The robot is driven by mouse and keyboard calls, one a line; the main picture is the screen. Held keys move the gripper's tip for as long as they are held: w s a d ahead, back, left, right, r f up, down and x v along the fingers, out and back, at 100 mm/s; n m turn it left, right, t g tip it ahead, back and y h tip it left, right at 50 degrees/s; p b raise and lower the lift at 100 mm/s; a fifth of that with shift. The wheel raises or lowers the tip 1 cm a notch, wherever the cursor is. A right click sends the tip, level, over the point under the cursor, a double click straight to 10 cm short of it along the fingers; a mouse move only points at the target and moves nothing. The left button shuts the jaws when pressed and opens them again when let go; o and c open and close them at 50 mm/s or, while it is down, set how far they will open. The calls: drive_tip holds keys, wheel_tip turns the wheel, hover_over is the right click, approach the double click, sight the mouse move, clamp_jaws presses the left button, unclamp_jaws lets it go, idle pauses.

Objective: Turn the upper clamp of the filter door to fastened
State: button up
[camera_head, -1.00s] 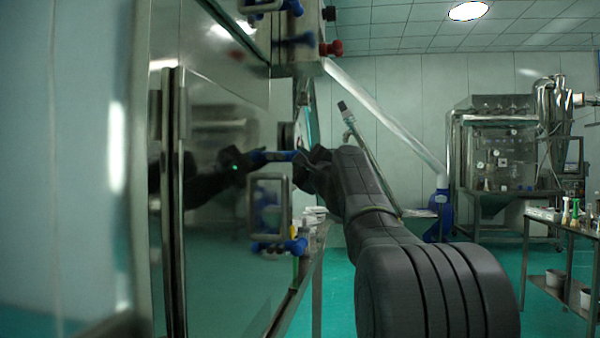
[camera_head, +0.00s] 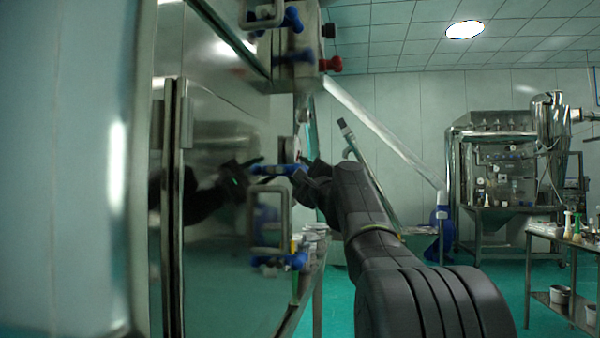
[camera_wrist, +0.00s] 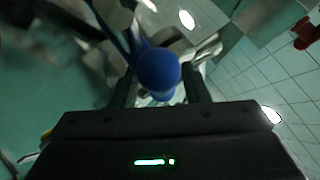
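The upper clamp (camera_head: 272,169) of the filter door is a blue handle lying roughly level at the door's right edge. The steel door (camera_head: 222,235) mirrors my arm. My gripper (camera_head: 302,178) is at the clamp's right end in the head view, its fingers hard to make out there. In the wrist view my two fingers (camera_wrist: 160,92) stand apart, one on each side of the blue knob (camera_wrist: 158,70). The knob hides part of the gap, and firm contact does not show. The blue shaft runs to the upper left.
A steel pull handle (camera_head: 250,222) and a lower blue clamp (camera_head: 295,261) are below my gripper. A box with a red knob (camera_head: 331,64) hangs above. A slanted pipe (camera_head: 385,130) is behind my arm. The floor to the right is clear up to a side table (camera_head: 572,238).

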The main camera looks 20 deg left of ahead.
drive_tip(key=shift+s+d, duration=0.1)
drive_tip(key=b+v, duration=0.4)
drive_tip(key=v, duration=0.9)
drive_tip(key=shift+d+f, duration=0.15)
drive_tip(key=shift+f, duration=0.1)
drive_tip(key=shift+s, duration=0.1)
drive_tip(key=p+x, duration=0.4)
drive_tip(key=x, duration=1)
drive_tip(key=shift+d+r, duration=0.1)
drive_tip(key=shift+r, duration=0.05)
drive_tip(key=shift+s+d, duration=0.1)
